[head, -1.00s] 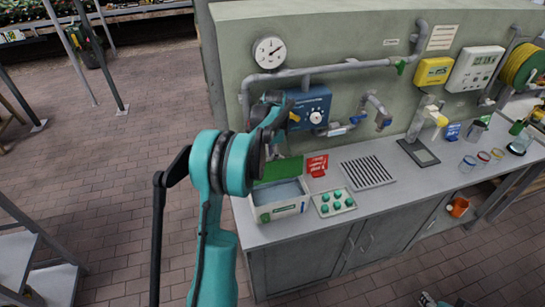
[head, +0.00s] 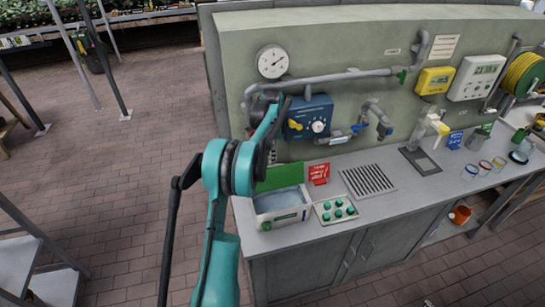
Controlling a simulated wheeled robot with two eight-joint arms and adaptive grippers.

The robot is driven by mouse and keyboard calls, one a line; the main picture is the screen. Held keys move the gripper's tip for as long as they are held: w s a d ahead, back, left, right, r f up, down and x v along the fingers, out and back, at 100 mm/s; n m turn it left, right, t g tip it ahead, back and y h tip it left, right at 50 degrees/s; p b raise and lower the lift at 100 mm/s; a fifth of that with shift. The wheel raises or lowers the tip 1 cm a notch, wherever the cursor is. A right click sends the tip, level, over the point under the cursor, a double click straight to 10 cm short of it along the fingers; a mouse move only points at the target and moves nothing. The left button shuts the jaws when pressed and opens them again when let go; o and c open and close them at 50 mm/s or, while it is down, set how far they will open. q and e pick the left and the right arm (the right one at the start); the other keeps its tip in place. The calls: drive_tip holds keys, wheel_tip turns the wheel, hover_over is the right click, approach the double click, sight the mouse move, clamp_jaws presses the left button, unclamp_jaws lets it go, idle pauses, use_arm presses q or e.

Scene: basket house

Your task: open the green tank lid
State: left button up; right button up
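The white tank (head: 283,220) stands at the left front of the grey counter, with pale blue-grey water or lining showing inside it. Its green lid (head: 283,177) stands raised along the tank's back edge, so the tank top is uncovered. My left arm comes up from the bottom in front of the tank's left side. My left gripper (head: 279,108) is above and behind the lid, in front of the blue box on the wall panel, apart from the lid. Its fingers are dark and small, and their opening is unclear. My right gripper is not in view.
A tray of green knobs (head: 337,210), a red card (head: 319,172) and a slatted drain (head: 368,181) lie right of the tank. The blue dial box (head: 309,114), pipes and a gauge (head: 272,61) stick out from the wall panel. Glass jars stand far right.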

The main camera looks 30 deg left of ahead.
use_arm(q)
drive_tip(key=shift+w+a+r+p, duration=0.1)
drive_tip(key=shift+w+a+p, duration=0.3)
drive_tip(key=shift+w+a, duration=0.7)
drive_tip(key=shift+s, duration=0.1)
wheel_tip(320, 180, up, 12)
drive_tip(key=shift+s+d, duration=0.25)
idle(0.4)
